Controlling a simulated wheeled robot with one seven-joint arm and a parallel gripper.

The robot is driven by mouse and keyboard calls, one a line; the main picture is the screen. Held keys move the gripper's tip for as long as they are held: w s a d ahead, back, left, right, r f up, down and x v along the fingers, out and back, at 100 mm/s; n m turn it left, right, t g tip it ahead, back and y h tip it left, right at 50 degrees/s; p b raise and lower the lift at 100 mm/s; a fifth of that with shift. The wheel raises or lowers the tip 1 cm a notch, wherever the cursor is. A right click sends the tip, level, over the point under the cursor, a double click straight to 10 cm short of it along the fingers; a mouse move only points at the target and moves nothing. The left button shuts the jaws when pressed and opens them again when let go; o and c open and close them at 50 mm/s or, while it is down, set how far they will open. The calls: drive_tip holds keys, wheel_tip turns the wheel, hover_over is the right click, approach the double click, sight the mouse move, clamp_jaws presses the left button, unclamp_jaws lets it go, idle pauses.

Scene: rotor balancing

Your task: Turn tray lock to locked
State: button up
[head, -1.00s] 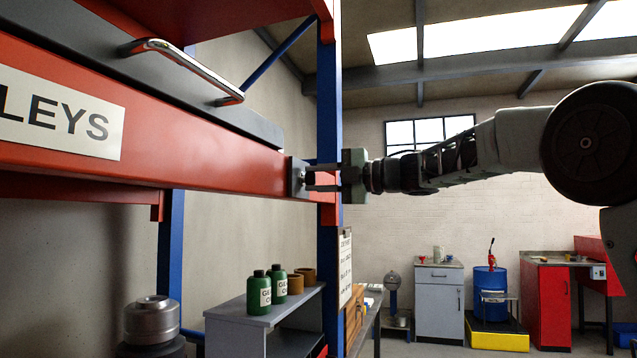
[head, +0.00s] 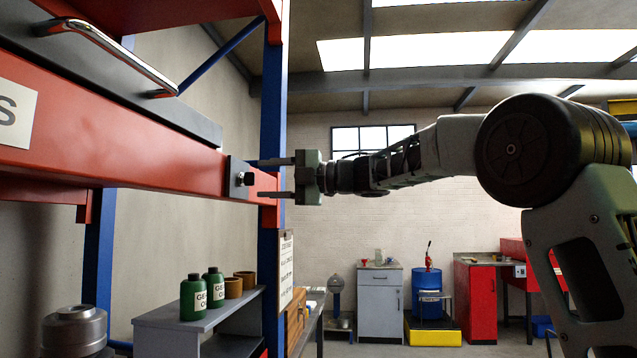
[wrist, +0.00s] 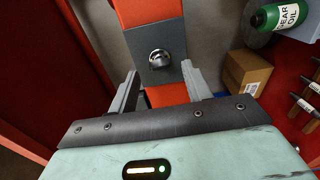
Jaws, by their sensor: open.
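The tray lock is a small metal knob (head: 243,179) on a dark square plate at the right end of the red beam (head: 120,150). The knob also shows in the wrist view (wrist: 159,58), centred on its plate; whether it is turned to locked I cannot tell. My gripper (head: 258,178) is open in front of the plate, one finger above the knob's height and one below in the head view. In the wrist view my gripper (wrist: 159,76) has a finger on each side of the knob, with visible gaps and nothing held.
A dark grey tray (head: 150,100) with a chrome handle (head: 110,55) lies above the beam. A blue rack post (head: 272,100) stands beside my fingers. Green bottles (head: 194,298) stand on a grey shelf below. There is open room right of the post, under my arm.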

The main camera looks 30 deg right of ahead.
drive_tip(key=b+v, duration=0.3)
drive_tip(key=v, duration=1.1)
drive_tip(key=shift+d, duration=0.2)
drive_tip(key=shift+s, duration=0.15)
drive_tip(key=w+a+f+m+t+h, duration=0.3)
drive_tip(key=w+a+f+m+t, duration=0.25)
drive_tip(key=a+m, duration=0.45)
drive_tip(key=s+a+f+m+g+h, duration=0.25)
drive_tip(key=a+f+m, duration=0.2)
drive_tip(key=f, duration=0.55)
drive_tip(key=s+a+f+m+g+h, duration=0.15)
drive_tip(key=a+f+m+h, duration=0.3)
drive_tip(key=f, duration=0.55)
drive_tip(key=s+a+f+m+g+h, duration=0.1)
drive_tip(key=s+a+f+g, duration=0.1)
drive_tip(key=s+f, duration=0.4)
drive_tip(key=s+a+f+m+g, duration=0.1)
drive_tip(key=s+f+g, duration=0.2)
drive_tip(key=s+f, duration=0.4)
drive_tip(key=s+f+g+h, duration=0.1)
drive_tip(key=s+f+g, duration=0.1)
drive_tip(key=s, duration=0.5)
drive_tip(key=s+f+g+h, duration=0.1)
drive_tip(key=s+f+g, duration=0.1)
drive_tip(key=s+f, duration=0.2)
drive_tip(key=s+d+f+g+h, duration=0.1)
drive_tip(key=s+f+g, duration=0.2)
drive_tip(key=s, duration=0.6)
drive_tip(key=shift+s+f, duration=0.2)
drive_tip(key=shift+s, duration=0.1)
